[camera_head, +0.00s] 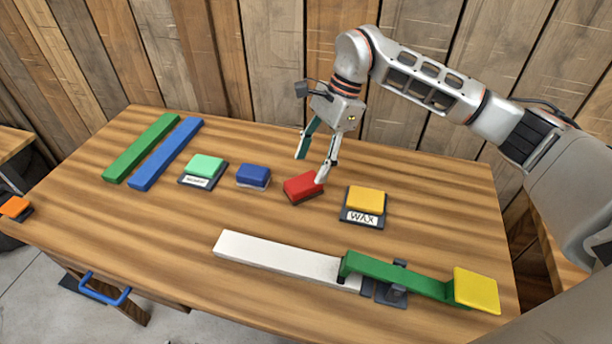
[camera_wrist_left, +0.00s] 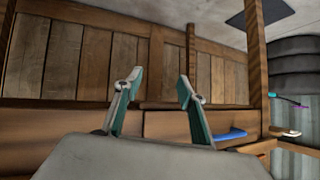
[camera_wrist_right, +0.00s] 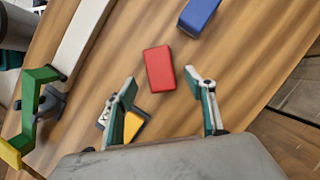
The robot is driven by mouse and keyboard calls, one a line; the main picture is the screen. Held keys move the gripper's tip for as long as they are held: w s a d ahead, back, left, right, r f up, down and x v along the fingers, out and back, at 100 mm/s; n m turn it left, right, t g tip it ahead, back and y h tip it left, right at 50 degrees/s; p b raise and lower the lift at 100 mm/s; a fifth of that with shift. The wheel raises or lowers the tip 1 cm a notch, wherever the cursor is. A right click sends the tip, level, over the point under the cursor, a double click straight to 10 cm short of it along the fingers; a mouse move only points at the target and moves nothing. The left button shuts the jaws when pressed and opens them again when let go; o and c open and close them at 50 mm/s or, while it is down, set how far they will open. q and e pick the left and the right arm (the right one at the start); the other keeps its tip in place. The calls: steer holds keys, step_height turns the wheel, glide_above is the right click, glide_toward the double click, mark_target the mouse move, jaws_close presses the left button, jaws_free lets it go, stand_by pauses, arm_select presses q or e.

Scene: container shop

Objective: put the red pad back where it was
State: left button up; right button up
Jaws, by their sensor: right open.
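The red pad (camera_head: 302,188) lies on the wooden table between a blue pad (camera_head: 253,174) and a yellow pad (camera_head: 366,199). My right gripper (camera_head: 310,169) is open just above and behind the red pad, one fingertip close to its right end; the head view does not show whether they touch. In the right wrist view the red pad (camera_wrist_right: 159,68) lies beyond the open fingertips (camera_wrist_right: 160,75), with nothing held. My left gripper (camera_wrist_left: 155,82) is open and empty in the left wrist view and does not show in the head view.
The yellow pad sits on a dark base marked WAX (camera_head: 361,217). A mint pad (camera_head: 205,166) sits on another labelled base. Green (camera_head: 143,148) and blue (camera_head: 167,153) bars lie at left. In front are a white bar (camera_head: 280,257) and a green lever (camera_head: 400,273) with a yellow plate (camera_head: 477,290).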

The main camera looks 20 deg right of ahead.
steer(key=v, duration=0.5)
steer(key=shift+d+r, duration=0.1)
steer(key=shift+r, duration=0.2)
